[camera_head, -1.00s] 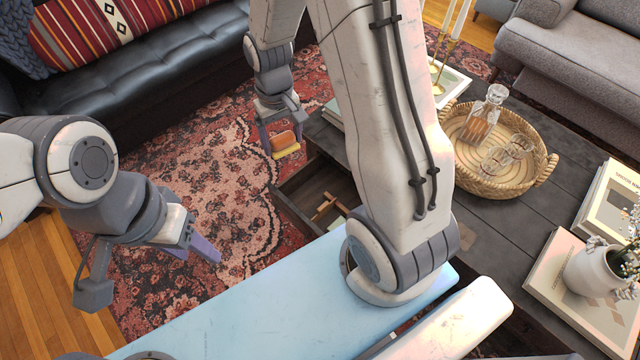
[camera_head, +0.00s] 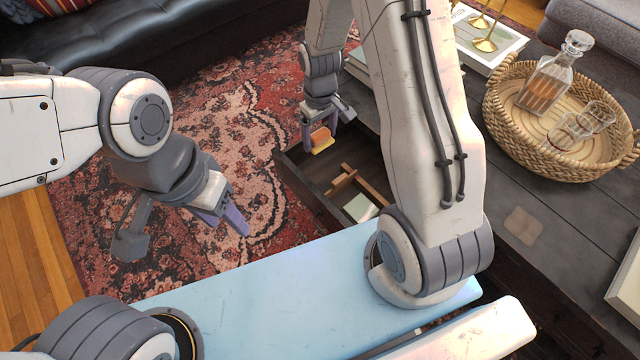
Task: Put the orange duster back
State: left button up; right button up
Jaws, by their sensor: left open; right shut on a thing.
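The orange duster (camera_head: 321,138), a small orange block with a yellowish lower side, is held in my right gripper (camera_head: 322,143). The gripper is shut on it, above the left part of an open drawer (camera_head: 292,170) of the dark coffee table. The drawer holds a wooden piece (camera_head: 343,180) and a pale flat thing (camera_head: 360,207). My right arm hides part of the drawer and table. My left gripper (camera_head: 222,222) is open and empty over the rug, left of the drawer.
The dark coffee table (camera_head: 515,190) carries a wicker tray (camera_head: 500,125) with a decanter (camera_head: 548,80) and glasses (camera_head: 580,125). Books with gold candle holders (camera_head: 485,42) lie at its back. A black sofa (camera_head: 190,50) stands behind the patterned rug (camera_head: 235,130).

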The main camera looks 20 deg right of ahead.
aim_at(320, 145)
notch_tip(320, 145, down, 4)
jog(key=shift+f+b, duration=0.1)
jog(key=shift+b, duration=0.75)
notch_tip(320, 145, down, 9)
jog(key=b, duration=0.5)
jog(key=shift+f, duration=0.15)
pick_arm(q)
notch_tip(320, 145, down, 8)
pick_arm(e)
jog(key=shift+f, duration=0.15)
jog(key=o, duration=1)
